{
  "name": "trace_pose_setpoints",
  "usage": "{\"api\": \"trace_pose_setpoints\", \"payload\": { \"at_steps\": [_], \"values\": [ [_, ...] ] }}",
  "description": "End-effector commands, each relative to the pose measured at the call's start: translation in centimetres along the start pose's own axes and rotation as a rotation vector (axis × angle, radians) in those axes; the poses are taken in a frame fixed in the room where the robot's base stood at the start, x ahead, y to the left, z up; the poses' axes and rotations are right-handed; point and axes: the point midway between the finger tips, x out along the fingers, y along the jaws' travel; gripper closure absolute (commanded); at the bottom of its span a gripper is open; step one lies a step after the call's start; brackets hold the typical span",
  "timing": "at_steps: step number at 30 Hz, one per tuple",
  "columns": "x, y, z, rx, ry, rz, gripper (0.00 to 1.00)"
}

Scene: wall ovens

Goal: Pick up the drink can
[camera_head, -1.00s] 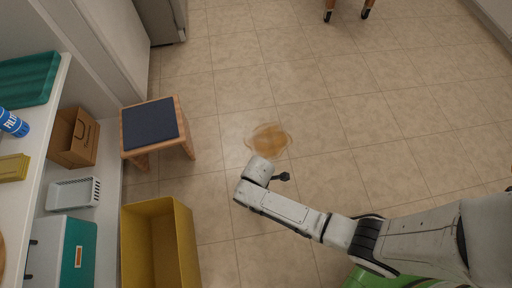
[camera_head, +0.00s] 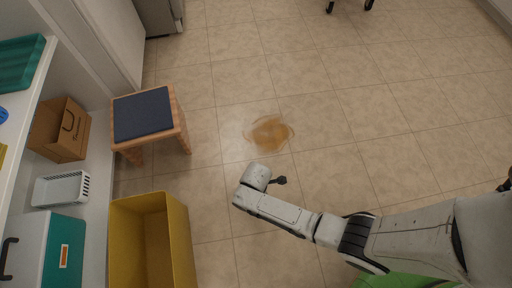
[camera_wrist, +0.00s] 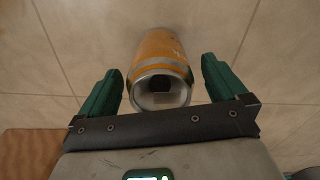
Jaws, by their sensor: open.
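An orange drink can (camera_wrist: 162,62) with a silver rim shows in the wrist view, its grey end facing the camera. I cannot tell whether it stands or lies. My gripper (camera_wrist: 160,80) is open, with one green finger on each side of the can. There is a visible gap on both sides at the fingers. In the head view the can and the fingers are hidden beneath the end of my arm, above the tiled floor.
A brown puddle (camera_head: 269,134) lies on the floor just beyond my arm's end. A stool with a dark seat (camera_head: 143,114) and a yellow bin (camera_head: 178,232) stand left. Shelves with a cardboard box (camera_head: 62,129) and a grey basket (camera_head: 60,190) line the left edge. Floor to the right is clear.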

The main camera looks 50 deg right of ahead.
Motion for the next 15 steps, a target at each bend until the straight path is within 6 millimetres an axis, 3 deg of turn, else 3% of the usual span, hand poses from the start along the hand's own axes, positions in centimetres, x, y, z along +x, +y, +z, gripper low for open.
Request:
{"api": "trace_pose_setpoints", "payload": {
  "at_steps": [1,4,13,15],
  "values": [
    [1.3,0.0,-0.1,-0.001,0.0,-0.001,0.01],
    [2.4,0.0,0.0,0.0,0.0,-0.001,0.01],
    [2.5,0.0,0.0,0.0,0.0,0.0,0.01],
    [2.5,0.0,0.0,0.0,0.0,0.0,0.08]
  ]
}}
